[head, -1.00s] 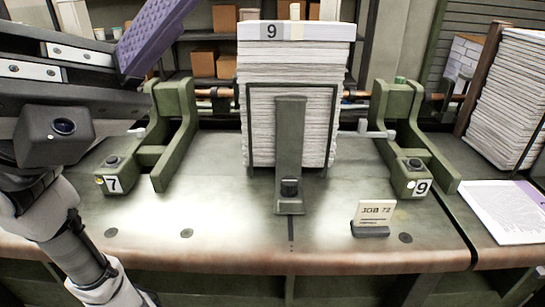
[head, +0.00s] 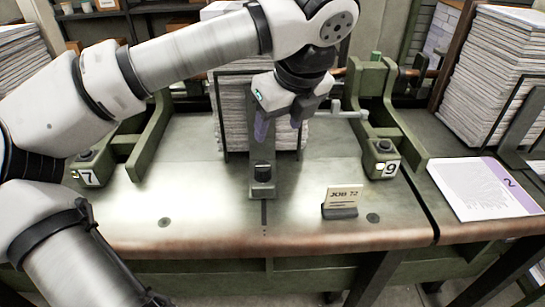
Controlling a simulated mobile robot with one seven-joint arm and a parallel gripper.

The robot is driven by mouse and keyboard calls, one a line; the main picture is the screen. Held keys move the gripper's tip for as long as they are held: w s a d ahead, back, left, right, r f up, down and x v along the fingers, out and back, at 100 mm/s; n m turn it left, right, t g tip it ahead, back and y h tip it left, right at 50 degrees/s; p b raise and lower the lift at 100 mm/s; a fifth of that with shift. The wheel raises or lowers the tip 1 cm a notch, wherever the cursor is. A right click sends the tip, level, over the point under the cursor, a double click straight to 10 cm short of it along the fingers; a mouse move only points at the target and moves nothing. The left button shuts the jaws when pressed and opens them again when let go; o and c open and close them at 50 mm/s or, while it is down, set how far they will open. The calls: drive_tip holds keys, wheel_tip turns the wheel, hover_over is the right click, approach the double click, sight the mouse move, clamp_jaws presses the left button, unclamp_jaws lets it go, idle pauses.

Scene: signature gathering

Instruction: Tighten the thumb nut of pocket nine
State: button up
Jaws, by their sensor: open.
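The green block labelled 9 (head: 384,165) stands right of the middle of the bench, with a dark round knob (head: 384,146) on top. Another black knob (head: 263,171) sits at the foot of the green upright bar in front of the middle paper stack (head: 231,125). I cannot tell which knob is the thumb nut. My gripper (head: 280,122) points down with its purple fingers apart and empty. It hangs in front of the stack, above the middle knob and left of block 9.
A JOB 72 card (head: 341,203) stands near the bench's front edge. A block labelled 7 (head: 91,170) is at left. At right lie a printed sheet (head: 485,188) and a tall paper stack (head: 500,75). The bench front is mostly clear.

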sight(262, 165)
drive_tip(key=p+x, duration=0.1)
drive_tip(key=x, duration=0.3)
drive_tip(key=p+x, duration=0.1)
drive_tip(key=x, duration=0.4)
drive_tip(key=p+x, duration=0.1)
drive_tip(key=x, duration=0.4)
drive_tip(key=shift+s+a, duration=0.1)
drive_tip(key=shift+a, duration=0.2)
drive_tip(key=shift+c, duration=0.4)
drive_tip(key=c, duration=0.9)
